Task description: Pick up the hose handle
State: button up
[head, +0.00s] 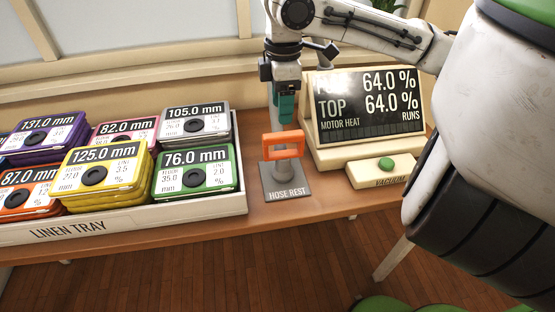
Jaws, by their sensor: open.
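The hose handle (283,135) is an orange loop standing upright on a short grey post. Its base plate (288,194), marked HOSE REST, is dark grey and sits on the wooden table near the front edge. My gripper (284,108) points down with teal fingers just above and behind the handle in the head view. The jaws are open, though the fingers overlap in this view. Whether the fingers touch the handle cannot be told; nothing shows held between them.
A white LINEN TRAY (130,219) with several labelled coloured cases stands left of the hose rest. A cream monitor (367,150) stands to the right, with a VACUUM box (370,175) bearing a green button before it. A table strip (325,200) in front is clear.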

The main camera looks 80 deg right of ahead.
aim_at(283, 134)
jog(key=f, duration=1)
jog(key=shift+s+f, duration=0.25)
jog(key=shift+f, duration=0.1)
jog(key=c, duration=1)
